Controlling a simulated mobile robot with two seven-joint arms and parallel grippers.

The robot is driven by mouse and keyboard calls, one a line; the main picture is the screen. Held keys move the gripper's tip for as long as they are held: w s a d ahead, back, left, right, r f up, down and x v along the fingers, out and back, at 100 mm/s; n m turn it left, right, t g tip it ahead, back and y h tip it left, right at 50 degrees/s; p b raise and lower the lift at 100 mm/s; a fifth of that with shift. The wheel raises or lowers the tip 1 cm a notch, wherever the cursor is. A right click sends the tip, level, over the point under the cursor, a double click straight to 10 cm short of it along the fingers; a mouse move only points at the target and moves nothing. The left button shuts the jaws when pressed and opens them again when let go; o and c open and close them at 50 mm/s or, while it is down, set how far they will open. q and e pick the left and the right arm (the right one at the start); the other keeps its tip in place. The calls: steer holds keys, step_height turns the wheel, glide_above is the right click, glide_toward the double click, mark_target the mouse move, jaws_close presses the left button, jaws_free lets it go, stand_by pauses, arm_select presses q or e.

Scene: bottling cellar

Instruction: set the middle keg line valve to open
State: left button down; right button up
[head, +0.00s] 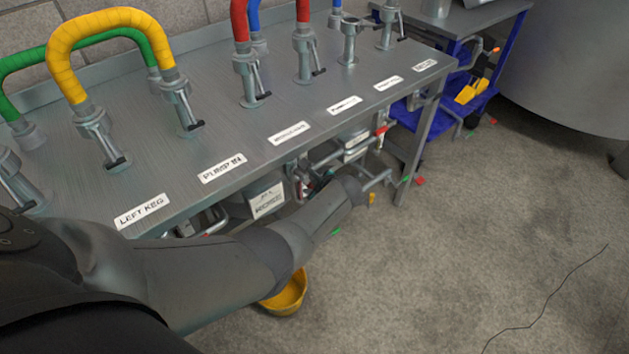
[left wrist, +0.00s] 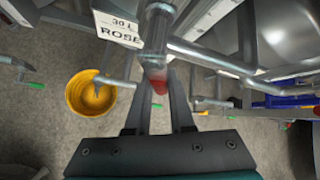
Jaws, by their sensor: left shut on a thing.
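A valve lever with a red tip (left wrist: 159,86) hangs below a grey vertical pipe fitting (left wrist: 156,40) in the left wrist view. My left gripper (left wrist: 157,105) has one finger on each side of this lever and is shut on it. In the head view my left gripper (head: 352,190) is low in front of the bench, and its fingertips are not clearly visible. A keg label (left wrist: 118,28) reading "30 L ROSE" is at the upper left of the wrist view. I cannot tell from the labels which keg this valve serves. My right gripper is not in view.
The metal bench (head: 225,125) carries labelled ports and yellow, green, red and blue hoses. A yellow bowl (head: 288,295) stands on the floor below my left arm. A blue cart (head: 470,80) and a large tank (head: 570,60) are behind.

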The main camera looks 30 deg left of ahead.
arm_select(q)
steer(key=shift+s+a+f+g+y, duration=0.15)
steer(key=shift+s+a+g+y, duration=0.05)
steer(key=shift+a+g+y, duration=0.1)
steer(key=shift+s+a+f+m+g+y+b, duration=0.1)
steer(key=shift+s+a+m+g+y+b, duration=0.15)
steer(key=shift+s+m+g+b, duration=0.4)
steer(key=shift+s+a+f+m+g+y+b, duration=0.1)
steer(key=shift+s+m+g+y+b, duration=0.25)
steer(key=shift+g+b, duration=0.4)
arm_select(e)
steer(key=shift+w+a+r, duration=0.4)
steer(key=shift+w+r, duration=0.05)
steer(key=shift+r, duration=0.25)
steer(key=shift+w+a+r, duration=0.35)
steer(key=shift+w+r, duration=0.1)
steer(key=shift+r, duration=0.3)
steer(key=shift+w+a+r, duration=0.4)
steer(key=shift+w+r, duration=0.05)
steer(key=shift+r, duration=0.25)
arm_select(q)
steer(key=shift+s, duration=0.1)
steer(key=c, duration=0.9)
jaws_free()
steer(key=shift+o, duration=0.6)
steer(key=shift+d, duration=0.1)
steer(key=shift+r, duration=0.1)
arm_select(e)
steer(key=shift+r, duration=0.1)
